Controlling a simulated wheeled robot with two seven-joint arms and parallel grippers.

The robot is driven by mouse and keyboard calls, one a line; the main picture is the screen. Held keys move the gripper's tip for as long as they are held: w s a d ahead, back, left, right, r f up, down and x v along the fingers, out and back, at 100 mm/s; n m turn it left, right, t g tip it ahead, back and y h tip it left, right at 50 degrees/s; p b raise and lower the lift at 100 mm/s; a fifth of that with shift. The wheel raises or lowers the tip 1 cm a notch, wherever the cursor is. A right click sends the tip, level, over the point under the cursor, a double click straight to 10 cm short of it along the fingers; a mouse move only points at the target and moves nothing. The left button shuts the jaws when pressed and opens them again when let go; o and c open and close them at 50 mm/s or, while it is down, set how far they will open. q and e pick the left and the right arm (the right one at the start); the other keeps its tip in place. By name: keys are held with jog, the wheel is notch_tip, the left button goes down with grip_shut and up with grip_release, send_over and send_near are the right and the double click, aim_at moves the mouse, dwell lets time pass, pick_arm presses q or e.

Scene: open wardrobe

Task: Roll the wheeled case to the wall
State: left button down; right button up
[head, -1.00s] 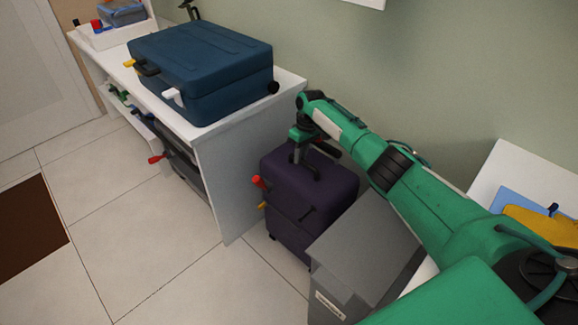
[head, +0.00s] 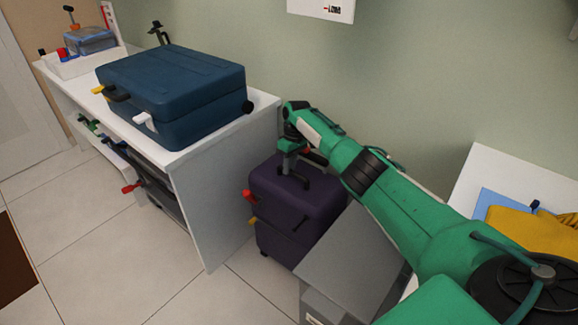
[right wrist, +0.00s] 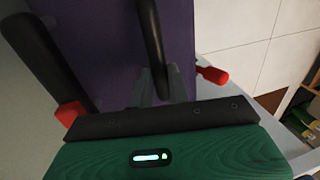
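The dark purple wheeled case (head: 297,208) stands upright on the floor, between the white bench and a grey box, close to the wall (head: 400,90). Its black handle (head: 291,175) arches up from its top. My right gripper (head: 290,158) is at this handle from above. In the right wrist view, the gripper's grey fingers (right wrist: 165,84) are closed around the black handle bar (right wrist: 152,40), with the purple case (right wrist: 110,40) beyond. The gap between case and wall is hidden. My left gripper is not in view.
The white bench (head: 225,195) stands left of the case, with a blue suitcase (head: 170,90) on top. The grey box (head: 350,250) stands close at the case's right front. Tiled floor (head: 100,235) is clear in front of the bench.

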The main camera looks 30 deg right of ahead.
jog(key=o, duration=0.4)
jog(key=shift+w+d, duration=0.1)
jog(key=shift+d, duration=0.2)
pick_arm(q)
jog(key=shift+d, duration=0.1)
pick_arm(e)
jog(key=shift+o, duration=0.2)
jog(key=shift+r, duration=0.1)
jog(key=shift+r, duration=0.35)
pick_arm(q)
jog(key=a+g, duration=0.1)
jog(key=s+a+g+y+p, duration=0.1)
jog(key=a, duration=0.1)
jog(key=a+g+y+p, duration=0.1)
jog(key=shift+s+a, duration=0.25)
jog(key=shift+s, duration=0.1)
pick_arm(e)
notch_tip(320, 180, up, 13)
jog(key=d, duration=0.2)
jog(key=shift+w+d+f, duration=0.15)
jog(key=shift+w+d, duration=0.1)
jog(key=shift+w, duration=0.2)
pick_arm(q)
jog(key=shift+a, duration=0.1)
